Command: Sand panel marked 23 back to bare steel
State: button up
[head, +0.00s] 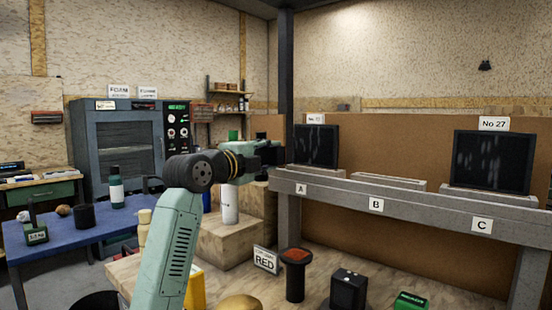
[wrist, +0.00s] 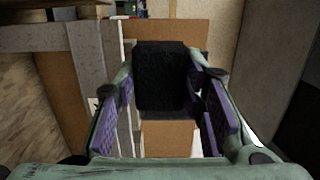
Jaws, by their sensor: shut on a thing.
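A dark panel (head: 316,146) with grey streaks stands upright at post A, under a label (head: 315,118) too small to read surely. Another dark streaked panel (head: 491,161), under a "No 27" label (head: 493,123), stands at post C. The holder at B (head: 390,183) is empty. My gripper (head: 270,154) is raised just left of the panel at A; whether they touch is unclear. In the wrist view my gripper (wrist: 163,84) is shut on a black block (wrist: 163,72) between its purple pads. The block's far face is hidden.
A grey rail (head: 400,196) carries the holders. Below it are a "RED" card (head: 265,260), a black stand with a reddish top (head: 295,275), a black box (head: 349,289) and a green item (head: 410,301). A blue table (head: 80,237) and grey cabinet (head: 125,140) stand left.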

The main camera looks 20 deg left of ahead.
aim_at(295, 152)
jog(key=w, duration=0.1)
jog(key=w+d+p, duration=0.1)
jog(key=shift+w+d+r, duration=0.1)
jog(key=shift+w+d, duration=0.05)
jog(key=shift+w, duration=0.15)
jog(key=shift+p+x, duration=0.3)
jog(key=shift+x, duration=1)
jog(key=shift+d+p+x, duration=0.25)
jog(key=shift+p+x, duration=0.5)
jog(key=shift+x, duration=0.4)
jog(key=shift+s+d, duration=0.1)
